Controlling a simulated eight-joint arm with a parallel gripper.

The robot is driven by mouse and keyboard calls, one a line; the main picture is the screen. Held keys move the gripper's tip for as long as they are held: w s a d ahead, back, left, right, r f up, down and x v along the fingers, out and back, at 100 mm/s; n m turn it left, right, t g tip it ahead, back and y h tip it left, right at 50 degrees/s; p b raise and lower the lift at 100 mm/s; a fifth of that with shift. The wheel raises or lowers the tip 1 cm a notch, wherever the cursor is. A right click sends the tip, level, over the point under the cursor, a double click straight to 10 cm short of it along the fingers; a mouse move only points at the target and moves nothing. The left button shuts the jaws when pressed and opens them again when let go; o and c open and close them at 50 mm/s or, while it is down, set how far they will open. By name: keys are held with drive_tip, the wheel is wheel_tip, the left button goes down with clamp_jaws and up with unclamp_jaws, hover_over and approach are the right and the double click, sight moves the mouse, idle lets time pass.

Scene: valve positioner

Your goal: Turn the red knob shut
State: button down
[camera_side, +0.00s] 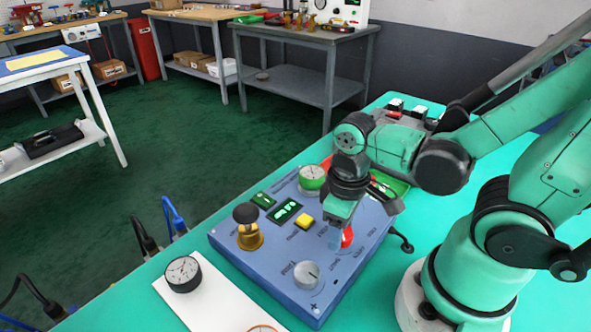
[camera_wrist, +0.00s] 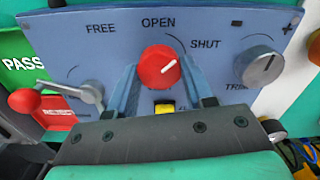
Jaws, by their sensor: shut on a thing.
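The red knob (camera_wrist: 158,67) is on the sloped face of the blue panel (camera_wrist: 230,30), below the printed words FREE, OPEN and SHUT. Its white pointer line slants up and right, between OPEN and SHUT. My gripper (camera_wrist: 159,68) has one finger on each side of the knob and is shut on it. In the side view, my gripper (camera_side: 337,233) reaches down to the panel, and its fingers hide part of the red knob (camera_side: 347,238).
A grey trim knob (camera_wrist: 257,68) is close to the right of the red knob. A lever with a red ball (camera_wrist: 24,101) is to the left.

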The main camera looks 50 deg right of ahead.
drive_tip(key=m, duration=0.4)
drive_tip(key=shift+m, duration=2.3)
drive_tip(key=shift+c, duration=1.7)
unclamp_jaws()
drive_tip(key=shift+r, duration=0.1)
drive_tip(key=shift+r, duration=2.75)
drive_tip(key=w+d+r+n+t, duration=0.1)
drive_tip(key=w+r+n+t, duration=0.2)
drive_tip(key=w+n+t, duration=0.3)
drive_tip(key=shift+w+r+n+t, duration=0.3)
drive_tip(key=shift+w+t, duration=0.3)
drive_tip(key=shift+w, duration=0.3)
